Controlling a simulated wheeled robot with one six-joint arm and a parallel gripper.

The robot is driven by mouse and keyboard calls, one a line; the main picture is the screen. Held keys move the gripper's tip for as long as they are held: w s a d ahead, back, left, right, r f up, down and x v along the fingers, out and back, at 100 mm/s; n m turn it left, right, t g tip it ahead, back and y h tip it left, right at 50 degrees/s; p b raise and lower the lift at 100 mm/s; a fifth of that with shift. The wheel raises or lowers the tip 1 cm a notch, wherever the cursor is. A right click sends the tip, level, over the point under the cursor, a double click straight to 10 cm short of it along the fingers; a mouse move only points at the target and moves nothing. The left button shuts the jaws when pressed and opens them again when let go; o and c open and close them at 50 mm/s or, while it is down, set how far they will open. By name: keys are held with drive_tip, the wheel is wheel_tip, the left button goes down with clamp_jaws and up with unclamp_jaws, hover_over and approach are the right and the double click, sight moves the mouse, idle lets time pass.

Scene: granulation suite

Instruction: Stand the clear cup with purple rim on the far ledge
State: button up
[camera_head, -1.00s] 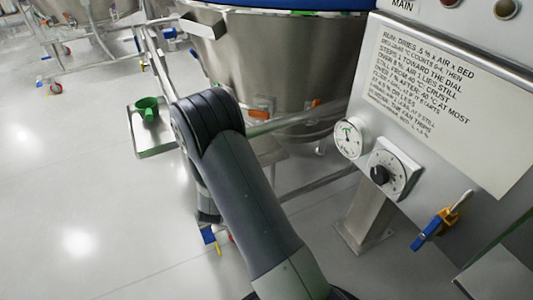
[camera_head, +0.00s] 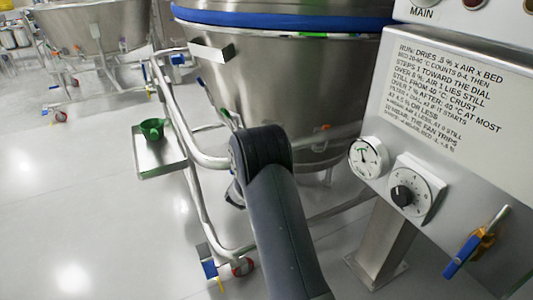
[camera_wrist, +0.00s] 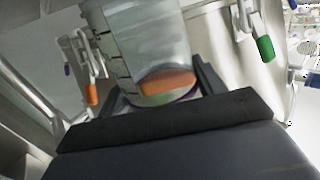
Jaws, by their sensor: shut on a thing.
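In the wrist view, my gripper (camera_wrist: 160,92) is shut on the clear cup with purple rim (camera_wrist: 140,45). The cup is see-through with dark graduation marks along its left side, and its purple rim shows at the near end between the fingers. An orange patch shows in or through the cup; I cannot tell which. In the head view my arm reaches toward the steel vessel, and the gripper and cup are hidden behind it. A small steel ledge (camera_head: 160,160) on the frame at left holds a green cup (camera_head: 152,128). I cannot tell whether this is the far ledge.
A large steel vessel (camera_head: 290,85) with a blue band stands ahead on a tubular frame (camera_head: 190,215). A control panel with a gauge (camera_head: 368,157) and a dial (camera_head: 414,190) stands close at right. Open floor (camera_head: 80,220) lies at left.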

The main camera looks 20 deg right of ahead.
drive_tip(key=b+x, duration=0.1)
drive_tip(key=x, duration=0.3)
drive_tip(key=shift+d+f, duration=0.1)
drive_tip(key=shift+w+f+b, duration=0.15)
drive_tip(key=shift+f+b, duration=0.1)
drive_tip(key=shift+b, duration=0.3)
drive_tip(key=shift+f, duration=0.2)
drive_tip(key=o, duration=1.1)
drive_tip(key=shift+r, duration=0.1)
drive_tip(key=shift+c, duration=0.2)
